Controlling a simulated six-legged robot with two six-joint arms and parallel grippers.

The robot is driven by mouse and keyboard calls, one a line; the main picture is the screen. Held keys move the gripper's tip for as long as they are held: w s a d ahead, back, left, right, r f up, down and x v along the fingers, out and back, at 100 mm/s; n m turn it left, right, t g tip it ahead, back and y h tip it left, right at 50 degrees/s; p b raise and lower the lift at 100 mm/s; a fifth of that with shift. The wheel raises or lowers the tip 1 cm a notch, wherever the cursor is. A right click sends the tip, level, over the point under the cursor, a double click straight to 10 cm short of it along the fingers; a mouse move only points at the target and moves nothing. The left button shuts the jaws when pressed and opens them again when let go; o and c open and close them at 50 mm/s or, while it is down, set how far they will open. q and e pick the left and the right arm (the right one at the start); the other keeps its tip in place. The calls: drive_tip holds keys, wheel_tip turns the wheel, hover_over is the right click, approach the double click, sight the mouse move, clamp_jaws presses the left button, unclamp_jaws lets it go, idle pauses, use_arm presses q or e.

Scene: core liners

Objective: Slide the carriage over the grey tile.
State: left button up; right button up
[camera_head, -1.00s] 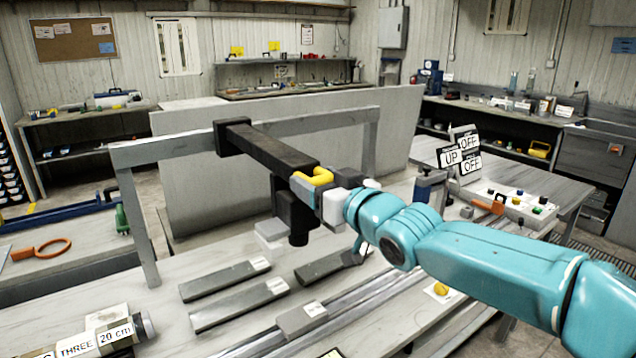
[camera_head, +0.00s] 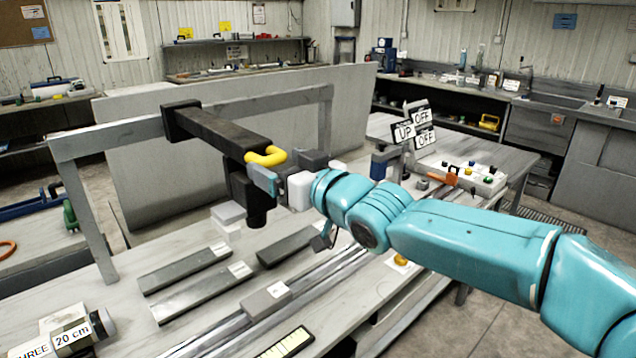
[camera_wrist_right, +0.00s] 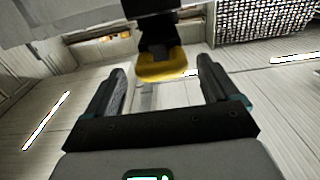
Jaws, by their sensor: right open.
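The carriage (camera_head: 215,133) is a long black arm on the crossbar of a grey gantry frame (camera_head: 105,137), with a black cylinder hanging from its near end. A yellow handle (camera_head: 267,157) sits on that end. My right gripper (camera_head: 268,178) is at the handle. In the right wrist view, the fingers of my right gripper (camera_wrist_right: 163,70) are spread, with the yellow handle (camera_wrist_right: 172,66) in the gap near their tips. A pale grey block (camera_head: 228,214) lies just left of the cylinder; I cannot tell if it is the grey tile. My left gripper is out of view.
Dark grey bars (camera_head: 184,268) and a grey block (camera_head: 266,299) on rails lie on the bench, nearer me. A pale panel (camera_head: 150,180) stands behind the gantry. A labelled cylinder (camera_head: 78,333) lies at front left. Signs (camera_head: 414,127) and a button box (camera_head: 462,176) stand to the right.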

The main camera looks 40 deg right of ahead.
drive_tip(key=s+d+p, duration=0.1)
drive_tip(key=s+p, duration=0.1)
drive_tip(key=s, duration=1.1)
drive_tip(key=shift+s+p, duration=0.3)
drive_tip(key=shift+p, duration=0.1)
